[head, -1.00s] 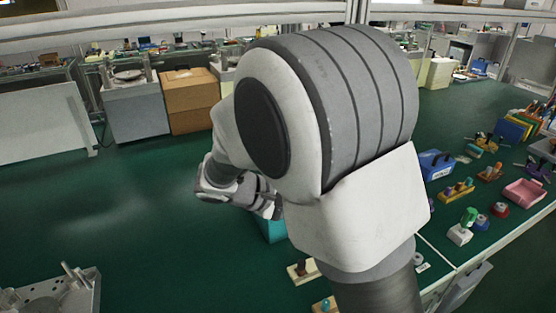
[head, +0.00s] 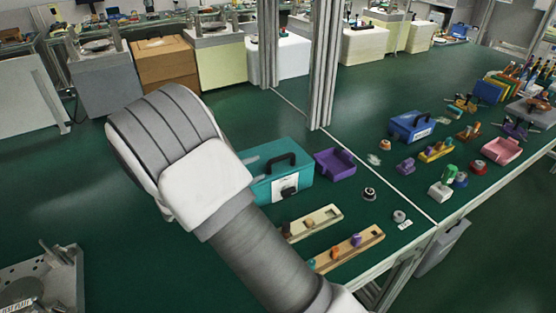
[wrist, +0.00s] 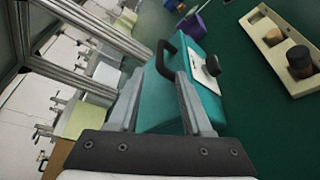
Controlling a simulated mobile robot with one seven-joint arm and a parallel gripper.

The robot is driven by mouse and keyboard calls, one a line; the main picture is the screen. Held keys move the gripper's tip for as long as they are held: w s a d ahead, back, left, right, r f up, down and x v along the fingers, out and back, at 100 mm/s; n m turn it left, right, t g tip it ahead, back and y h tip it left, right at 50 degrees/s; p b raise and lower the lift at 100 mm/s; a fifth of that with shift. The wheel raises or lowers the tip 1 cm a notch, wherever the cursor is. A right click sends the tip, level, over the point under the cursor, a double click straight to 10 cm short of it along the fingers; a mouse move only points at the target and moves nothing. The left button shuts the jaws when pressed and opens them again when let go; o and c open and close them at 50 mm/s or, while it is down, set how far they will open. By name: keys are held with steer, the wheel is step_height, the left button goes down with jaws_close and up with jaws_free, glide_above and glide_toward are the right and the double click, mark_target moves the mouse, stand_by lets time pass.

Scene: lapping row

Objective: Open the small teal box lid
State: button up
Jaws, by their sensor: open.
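The small teal box (head: 305,170) stands on the green bench in the middle of the head view. Its lid looks shut, with a black handle (head: 279,160) on top. A white label and a dark latch (head: 289,192) are on its front. My arm hides its left end. In the wrist view the box (wrist: 160,108) lies ahead of and partly between my fingers, with the handle (wrist: 165,58) near the fingertips. My gripper (wrist: 160,77) is open and nothing is held. Whether a finger touches the box, I cannot tell.
A purple tray (head: 335,163) stands close to the right of the box. Two peg boards (head: 322,217) (head: 336,258) lie in front of it. A metal post (head: 325,70) rises behind. A blue box (head: 412,126) and small parts lie further right. The bench to the left is mostly clear.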

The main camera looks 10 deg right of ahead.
mark_target(272, 161)
steer(key=x, duration=1)
steer(key=shift+f, duration=0.1)
steer(key=shift+c, duration=0.2)
steer(key=shift+a, duration=0.1)
jaws_close()
stand_by(0.8)
